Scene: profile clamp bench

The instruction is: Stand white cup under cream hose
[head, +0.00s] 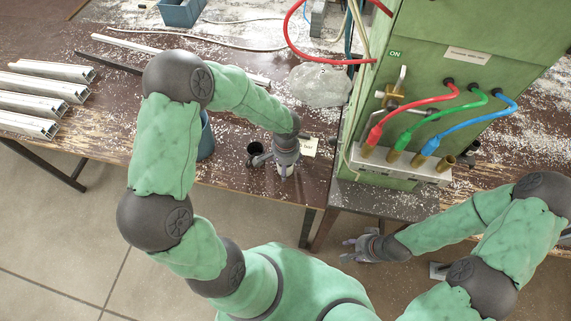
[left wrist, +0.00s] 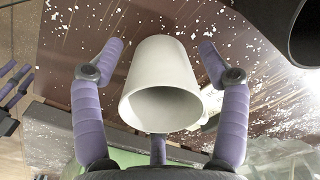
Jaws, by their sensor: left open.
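The white cup (left wrist: 160,75) shows large in the left wrist view, its open mouth towards the camera. It lies between the spread fingers of my left gripper (left wrist: 161,48), with a gap on both sides. In the head view the left gripper (head: 287,160) is low at the table's front edge and mostly hides the cup (head: 286,171). A cream hose (head: 347,160) hangs down the left side of the green cabinet (head: 430,70), right of the left gripper; its end is hard to make out. My right gripper (head: 362,248) is empty, fingers apart, in front of the bench.
A black cup (head: 254,149) stands just left of the left gripper. A small label (head: 309,147) lies to its right. A blue container (head: 206,138) is partly behind my left arm. Red, green and blue hoses (head: 430,140) run to brass fittings. Metal profiles (head: 40,95) lie far left.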

